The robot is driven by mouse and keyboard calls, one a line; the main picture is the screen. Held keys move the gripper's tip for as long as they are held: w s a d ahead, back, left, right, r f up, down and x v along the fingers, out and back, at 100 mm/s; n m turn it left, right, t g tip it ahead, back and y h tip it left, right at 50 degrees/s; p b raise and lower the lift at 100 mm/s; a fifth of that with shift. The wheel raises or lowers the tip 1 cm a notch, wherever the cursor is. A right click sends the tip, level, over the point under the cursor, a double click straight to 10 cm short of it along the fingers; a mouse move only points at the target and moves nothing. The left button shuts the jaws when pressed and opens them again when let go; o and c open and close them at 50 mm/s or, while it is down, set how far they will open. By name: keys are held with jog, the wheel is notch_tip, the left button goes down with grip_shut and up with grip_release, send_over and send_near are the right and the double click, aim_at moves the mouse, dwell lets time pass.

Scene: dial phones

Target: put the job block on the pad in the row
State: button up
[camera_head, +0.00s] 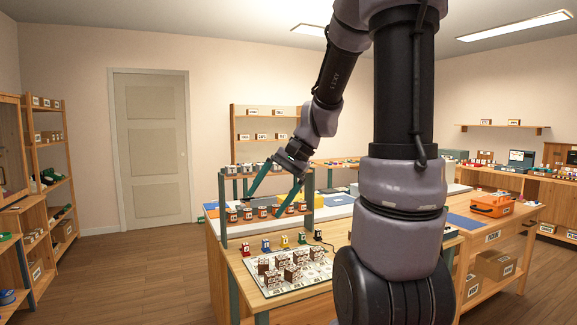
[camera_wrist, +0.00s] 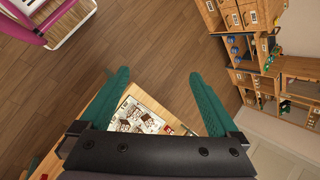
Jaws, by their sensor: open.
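My gripper (camera_head: 268,200) is open, with its two green fingers spread and nothing between them. It hangs by the two-level shelf rack on the bench. The gripper also shows in the wrist view (camera_wrist: 165,100), above the floor and a bench corner. A white board (camera_head: 290,272) on the bench's front carries several brown blocks (camera_head: 292,273) with white markings. The board also shows in the wrist view (camera_wrist: 140,115), partly behind my gripper. Which block is the job block, and where the row's pad lies, I cannot tell.
Several small coloured items (camera_head: 284,241) stand between rack and board. An orange case (camera_head: 491,205) sits on the bench at right. A pink-framed item (camera_wrist: 45,20) stands on the floor in the wrist view.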

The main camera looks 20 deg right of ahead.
jog(key=s+r+n+t+h, duration=0.4)
jog(key=s+r+t, duration=0.1)
jog(key=s+r, duration=0.4)
jog(key=shift+s+d+r+n+h, duration=0.15)
jog(key=shift+s+d+n+h, duration=0.15)
jog(key=shift+s, duration=0.7)
